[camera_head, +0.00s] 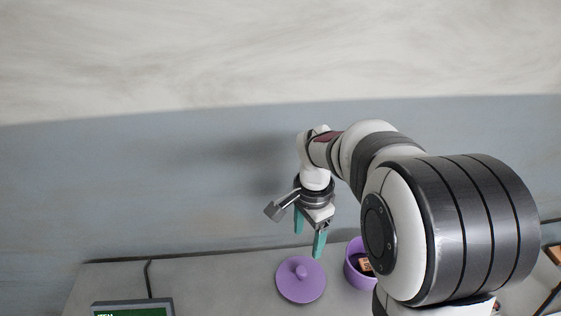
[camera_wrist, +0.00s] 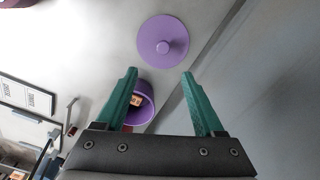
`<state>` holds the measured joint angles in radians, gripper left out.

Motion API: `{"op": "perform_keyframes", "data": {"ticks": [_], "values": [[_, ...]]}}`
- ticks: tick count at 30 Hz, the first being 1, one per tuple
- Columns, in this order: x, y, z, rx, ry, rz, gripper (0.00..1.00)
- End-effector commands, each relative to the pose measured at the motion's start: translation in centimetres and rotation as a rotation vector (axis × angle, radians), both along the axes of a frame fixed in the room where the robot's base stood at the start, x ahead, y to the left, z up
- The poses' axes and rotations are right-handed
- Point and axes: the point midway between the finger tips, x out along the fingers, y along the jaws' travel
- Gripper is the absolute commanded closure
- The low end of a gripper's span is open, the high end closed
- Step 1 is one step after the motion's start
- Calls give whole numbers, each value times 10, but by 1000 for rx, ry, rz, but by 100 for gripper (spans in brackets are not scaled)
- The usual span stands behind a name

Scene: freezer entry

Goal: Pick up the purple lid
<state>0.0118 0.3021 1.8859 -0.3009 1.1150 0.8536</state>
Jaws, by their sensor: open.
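The purple lid (camera_head: 301,279) is a round disc with a small knob, lying knob-up on the grey table. In the wrist view the lid (camera_wrist: 163,42) shows whole, just beyond the fingertips. My gripper (camera_head: 308,245) has green fingers, apart and empty, and hangs above the table behind the lid in the head view. In the wrist view the gripper (camera_wrist: 159,73) is open with nothing between its tips. A purple pot (camera_head: 354,272) stands right of the lid, partly hidden by my arm. The pot (camera_wrist: 141,104) is partly behind the left finger in the wrist view, with a small brown item inside.
A device with a green screen (camera_head: 132,308) stands at the table's front left. A blue-grey wall (camera_head: 150,180) rises behind the table. A dark cable (camera_head: 148,278) crosses the table at left. Bare table (camera_head: 215,275) lies left of the lid.

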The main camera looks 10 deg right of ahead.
Motion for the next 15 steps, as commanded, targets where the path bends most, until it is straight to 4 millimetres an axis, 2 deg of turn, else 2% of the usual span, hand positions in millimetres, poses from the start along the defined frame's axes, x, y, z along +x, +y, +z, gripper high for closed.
{"op": "perform_keyframes", "data": {"ticks": [9, 15], "values": [[1, 0, -82, -2, 7, -11, 30], [2, 1, -111, -2, 4, -9, 30]]}}
